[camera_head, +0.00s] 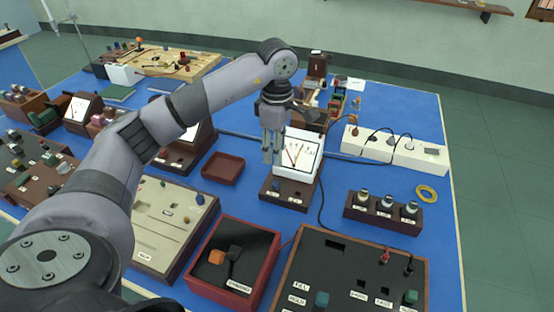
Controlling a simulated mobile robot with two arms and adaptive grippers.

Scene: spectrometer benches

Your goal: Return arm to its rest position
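My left arm (215,87) comes in from the lower left and reaches over the blue bench, bent at its far end. My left gripper (272,158) points down from it, just left of the white-faced meter (300,156) on its dark base. The fingers look close together and partly overlap the meter's edge, so I cannot tell whether they are open or touching it. No held object shows between them. My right gripper is not in view.
A small empty red tray (222,168) lies left of the gripper. A red-rimmed tray (232,262) and a dark control box (350,272) stand in front. A white power strip (395,150) and a yellow ring (427,193) are right. Bare blue bench shows at far right.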

